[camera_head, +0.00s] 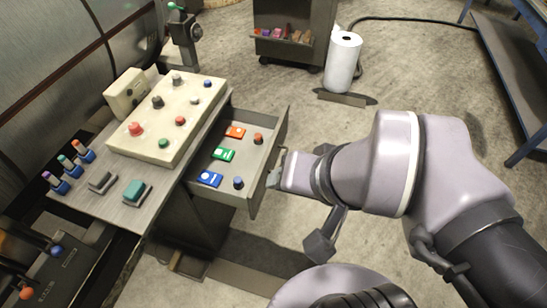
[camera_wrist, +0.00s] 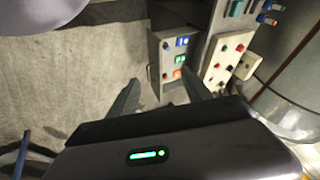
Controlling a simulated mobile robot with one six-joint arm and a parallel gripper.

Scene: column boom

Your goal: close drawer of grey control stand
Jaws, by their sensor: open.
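The grey control stand (camera_head: 118,196) is at the left in the head view, with a cream button panel on top. Its drawer (camera_head: 271,152) is pulled out to the right and holds orange, green and blue pieces and two small knobs. My gripper (camera_head: 274,178) is just outside the drawer's front panel; whether it touches cannot be told. In the wrist view the drawer (camera_wrist: 154,58) lies beyond my gripper (camera_wrist: 162,78), whose two fingers are spread apart with nothing seen between them. The drawer's handle cannot be made out.
A white roll (camera_head: 343,62) stands on the floor beyond the drawer, near a dark cabinet (camera_head: 292,35). A blue-framed bench (camera_head: 512,75) is at the far right. The concrete floor (camera_head: 400,85) between them is mostly clear. Coloured switches (camera_head: 70,166) line the stand's left side.

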